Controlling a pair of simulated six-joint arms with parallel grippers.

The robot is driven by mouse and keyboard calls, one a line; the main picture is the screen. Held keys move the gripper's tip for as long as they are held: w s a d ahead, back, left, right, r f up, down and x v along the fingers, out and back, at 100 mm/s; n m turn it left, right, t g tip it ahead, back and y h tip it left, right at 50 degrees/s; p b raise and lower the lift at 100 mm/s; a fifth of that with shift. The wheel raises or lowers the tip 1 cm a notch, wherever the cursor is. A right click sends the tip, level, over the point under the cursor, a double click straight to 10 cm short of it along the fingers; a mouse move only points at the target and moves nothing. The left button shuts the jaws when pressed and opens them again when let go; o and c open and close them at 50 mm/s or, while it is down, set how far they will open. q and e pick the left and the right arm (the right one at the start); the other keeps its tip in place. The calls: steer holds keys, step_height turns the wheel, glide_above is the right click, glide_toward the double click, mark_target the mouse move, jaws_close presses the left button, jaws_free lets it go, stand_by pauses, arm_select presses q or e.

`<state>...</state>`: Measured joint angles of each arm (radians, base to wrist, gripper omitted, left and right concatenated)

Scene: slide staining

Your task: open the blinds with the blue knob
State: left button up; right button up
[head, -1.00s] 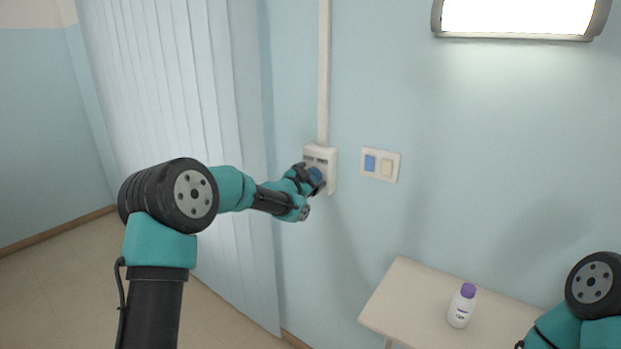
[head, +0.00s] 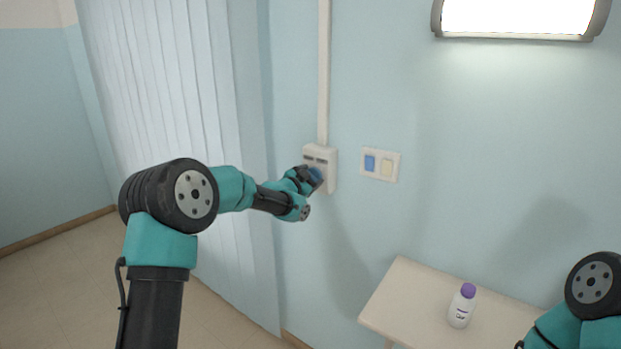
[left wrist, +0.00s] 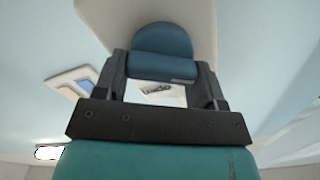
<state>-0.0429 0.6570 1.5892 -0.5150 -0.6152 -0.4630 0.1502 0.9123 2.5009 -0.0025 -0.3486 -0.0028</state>
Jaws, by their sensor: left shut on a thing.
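The blue knob (head: 316,175) sits on a white control box (head: 328,155) on the wall. My left gripper (head: 312,179) is at the box, shut on the knob. In the left wrist view the blue knob (left wrist: 162,52) shows between the two dark fingers of the left gripper (left wrist: 162,72), with the white box behind it. The blinds (head: 165,110) hang at the left as pale vertical slats, closed across their width. Of my right arm only a part shows at the lower right; its gripper is out of frame.
A plate with a blue and a cream switch (head: 379,164) is right of the box. A white bottle with a purple cap (head: 461,308) stands on a small table (head: 400,292) at lower right. A lit lamp (head: 520,16) is on the wall above.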

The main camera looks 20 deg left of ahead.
arm_select(q)
steer(key=shift+m, duration=0.4)
steer(key=m, duration=0.5)
steer(key=shift+s+d+f, duration=0.1)
steer(key=shift+d+f, duration=0.05)
steer(key=shift+f, duration=0.05)
steer(key=m, duration=0.6)
steer(key=shift+f+m, duration=0.25)
steer(key=shift+m, duration=0.05)
steer(key=m, duration=0.5)
steer(key=shift+f, duration=0.2)
steer(key=m, duration=0.6)
steer(key=shift+f, duration=0.15)
steer(key=shift+m, duration=0.3)
steer(key=o, duration=0.9)
steer(key=shift+a, duration=0.2)
